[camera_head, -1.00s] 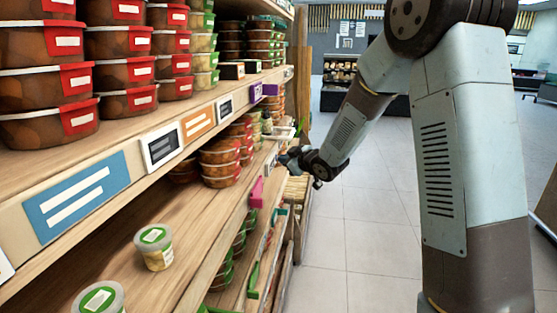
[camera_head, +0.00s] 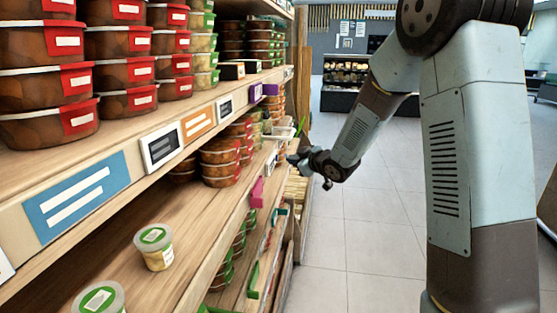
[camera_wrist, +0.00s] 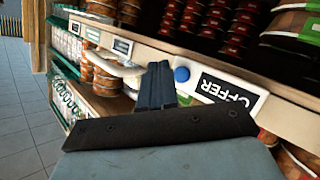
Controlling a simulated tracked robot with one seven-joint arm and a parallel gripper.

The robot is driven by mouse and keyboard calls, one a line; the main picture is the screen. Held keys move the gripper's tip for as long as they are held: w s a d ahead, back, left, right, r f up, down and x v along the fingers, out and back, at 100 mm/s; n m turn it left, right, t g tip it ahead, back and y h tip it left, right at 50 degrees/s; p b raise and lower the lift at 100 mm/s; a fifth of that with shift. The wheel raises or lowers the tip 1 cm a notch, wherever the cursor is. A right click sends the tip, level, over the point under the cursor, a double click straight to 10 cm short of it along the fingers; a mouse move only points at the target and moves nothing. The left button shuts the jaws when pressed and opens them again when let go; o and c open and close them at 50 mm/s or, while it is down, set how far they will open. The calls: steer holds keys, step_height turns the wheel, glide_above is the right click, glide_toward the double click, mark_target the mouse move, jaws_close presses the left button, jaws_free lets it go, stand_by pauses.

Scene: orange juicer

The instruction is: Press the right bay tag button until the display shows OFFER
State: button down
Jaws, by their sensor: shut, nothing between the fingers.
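In the wrist view a white tag (camera_wrist: 214,73) on the shelf edge carries a round blue button (camera_wrist: 181,74) and a dark-framed display (camera_wrist: 228,95). The display reads OFFER, turned over in the picture. My gripper (camera_wrist: 156,72) is shut and empty, its fingertips just left of the button in this view. A gap shows between fingers and button; depth is hard to judge. In the head view my gripper (camera_head: 292,158) is beside the shelf front, off its edge. I cannot make out the button there.
The shelf edge (camera_head: 120,165) runs along the left with other tags, such as a blue one (camera_head: 78,197) and an orange one (camera_head: 198,123). Open tiled floor (camera_head: 375,240) lies to the right.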

steer(key=shift+s+d, duration=0.2)
steer(key=shift+d, duration=0.7)
steer(key=shift+s+d, duration=0.15)
steer(key=shift+d, duration=0.75)
steer(key=s+d, duration=0.1)
steer(key=d, duration=0.5)
steer(key=shift+s, duration=0.1)
